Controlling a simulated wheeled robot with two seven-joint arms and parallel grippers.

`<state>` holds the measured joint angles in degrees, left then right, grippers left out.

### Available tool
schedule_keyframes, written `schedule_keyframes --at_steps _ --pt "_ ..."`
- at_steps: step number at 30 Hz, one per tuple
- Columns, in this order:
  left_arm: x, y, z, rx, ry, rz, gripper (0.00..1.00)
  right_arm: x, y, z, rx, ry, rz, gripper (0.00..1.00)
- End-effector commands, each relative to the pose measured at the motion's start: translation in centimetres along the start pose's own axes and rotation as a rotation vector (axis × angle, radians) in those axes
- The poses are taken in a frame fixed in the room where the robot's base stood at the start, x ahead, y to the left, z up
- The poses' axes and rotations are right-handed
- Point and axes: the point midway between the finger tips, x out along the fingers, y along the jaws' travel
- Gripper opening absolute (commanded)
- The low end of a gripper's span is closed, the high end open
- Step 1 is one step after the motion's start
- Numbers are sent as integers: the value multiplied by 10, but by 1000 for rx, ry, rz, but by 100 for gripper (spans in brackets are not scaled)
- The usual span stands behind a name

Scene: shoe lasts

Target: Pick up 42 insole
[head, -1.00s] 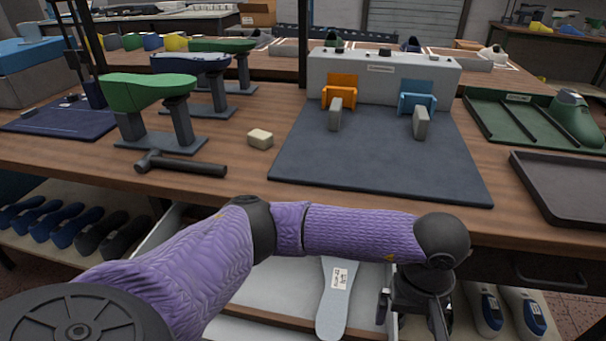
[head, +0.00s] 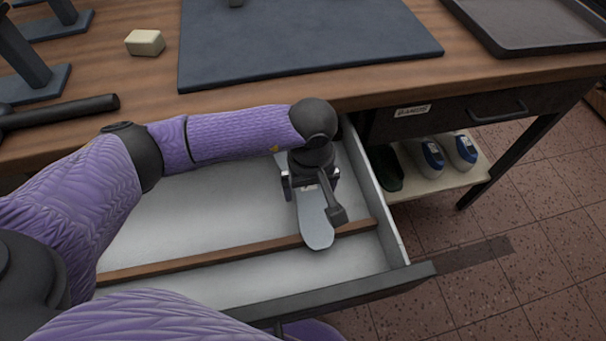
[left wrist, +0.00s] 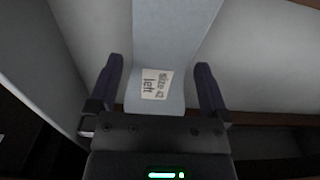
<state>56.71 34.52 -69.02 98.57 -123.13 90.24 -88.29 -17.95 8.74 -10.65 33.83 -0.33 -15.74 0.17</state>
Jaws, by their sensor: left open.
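The insole (head: 318,228) is a flat, pale grey-blue piece in the open drawer (head: 220,215), lying across its brown wooden divider. In the left wrist view the insole (left wrist: 172,40) bears a white label (left wrist: 156,84) reading "Size 42 left". My left gripper (head: 312,200) is over the insole in the head view. In the left wrist view my left gripper (left wrist: 160,80) is open, one finger on each side of the insole, with gaps between. Part of the insole is hidden under the gripper in the head view. My right gripper is not in view.
The drawer's side wall (head: 375,200) stands close to the right of the gripper. The workbench (head: 150,85) edge is just behind the arm. A closed drawer (head: 470,108) and a shelf with shoes (head: 430,158) are to the right. The drawer's left part is bare.

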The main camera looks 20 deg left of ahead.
Motion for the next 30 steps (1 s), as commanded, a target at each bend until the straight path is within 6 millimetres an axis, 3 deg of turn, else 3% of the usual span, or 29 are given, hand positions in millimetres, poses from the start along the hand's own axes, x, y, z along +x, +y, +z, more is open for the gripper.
schedule_keyframes --at_steps 9,25,26,30 --pt "-1 0 0 0 2 1 100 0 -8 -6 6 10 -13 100" --pt "3 0 0 -1 2 1 100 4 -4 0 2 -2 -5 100" --pt "3 0 0 -1 2 1 98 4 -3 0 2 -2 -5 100" --pt "3 0 0 -1 2 1 68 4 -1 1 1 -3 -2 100"
